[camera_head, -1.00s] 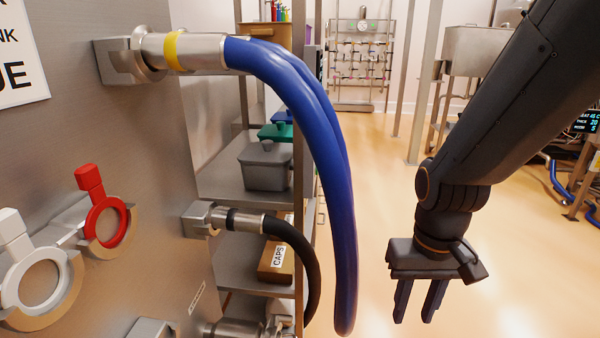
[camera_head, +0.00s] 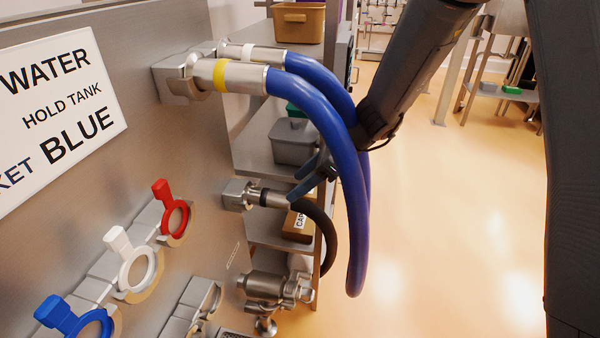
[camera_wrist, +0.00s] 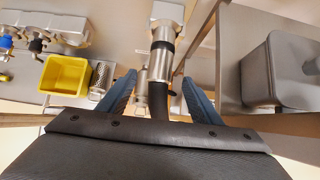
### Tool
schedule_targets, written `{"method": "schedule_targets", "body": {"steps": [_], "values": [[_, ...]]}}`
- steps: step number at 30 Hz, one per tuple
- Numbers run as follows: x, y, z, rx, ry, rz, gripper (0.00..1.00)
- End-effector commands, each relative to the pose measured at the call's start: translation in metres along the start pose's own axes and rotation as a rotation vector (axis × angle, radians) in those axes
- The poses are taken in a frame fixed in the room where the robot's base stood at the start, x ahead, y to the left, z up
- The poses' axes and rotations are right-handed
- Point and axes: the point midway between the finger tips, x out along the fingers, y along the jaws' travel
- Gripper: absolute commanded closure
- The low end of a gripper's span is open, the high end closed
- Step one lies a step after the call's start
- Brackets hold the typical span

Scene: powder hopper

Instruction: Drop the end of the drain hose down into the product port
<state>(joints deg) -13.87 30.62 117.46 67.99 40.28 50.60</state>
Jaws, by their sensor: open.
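A black hose (camera_head: 326,240) hangs in a bend from a steel fitting with a black band (camera_head: 268,196) on the metal panel; I take it as the drain hose. Its lower end is hidden from me. My gripper (camera_head: 308,180) is open at the black hose, just beyond the blue hoses. In the wrist view the black hose (camera_wrist: 158,100) lies between the open fingers (camera_wrist: 158,86), below its steel fitting (camera_wrist: 163,42); I cannot tell whether a finger touches it. No port is readable as the product port.
Two thick blue hoses (camera_head: 352,185) hang in front of my gripper. Red (camera_head: 176,217), white (camera_head: 138,268) and blue (camera_head: 92,328) clamp rings sit on the panel. A steel valve (camera_head: 275,287) is below. Shelves hold a grey box (camera_head: 296,142). A yellow bin (camera_wrist: 65,76) shows too.

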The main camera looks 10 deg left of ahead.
Motion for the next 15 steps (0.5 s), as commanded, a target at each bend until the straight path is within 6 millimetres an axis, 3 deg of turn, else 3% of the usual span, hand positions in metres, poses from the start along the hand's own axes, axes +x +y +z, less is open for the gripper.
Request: {"method": "schedule_targets", "body": {"steps": [15], "values": [[0.06, -0.002, 0.0, 0.007, -0.003, -0.001, 0.41]]}}
